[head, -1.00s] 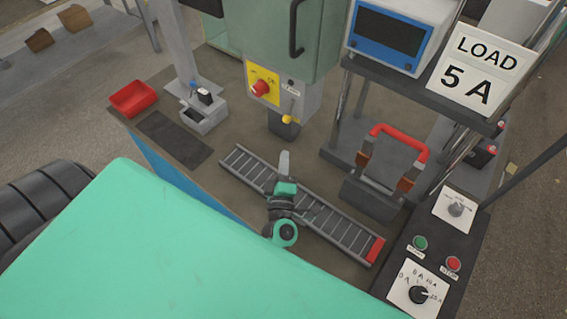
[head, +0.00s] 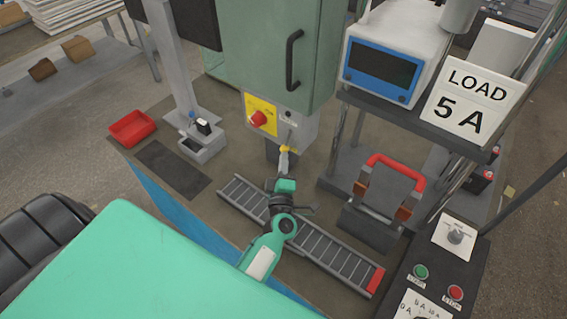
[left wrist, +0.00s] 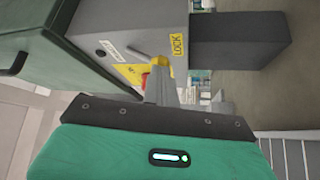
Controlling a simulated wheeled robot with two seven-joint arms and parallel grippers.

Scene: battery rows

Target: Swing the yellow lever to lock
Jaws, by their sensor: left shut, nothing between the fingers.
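The yellow lever (head: 285,149) hangs from the grey box under the green cabinet (head: 277,50), its yellow knob at the lower end. My left gripper (head: 284,160) is shut and empty, its fingertips right at the knob. In the left wrist view the shut fingers (left wrist: 159,88) overlap the yellow knob (left wrist: 165,65) and hide part of it; I cannot tell whether they touch. A yellow LOCK label (left wrist: 178,44) shows on the box face just beyond the knob. My right gripper is not in view.
A red rotary knob (head: 258,118) on a yellow plate sits left of the lever. A slatted conveyor (head: 335,256) runs below my left arm. A red-handled tool (head: 398,168) stands to the right. A red tray (head: 132,128) lies at the left.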

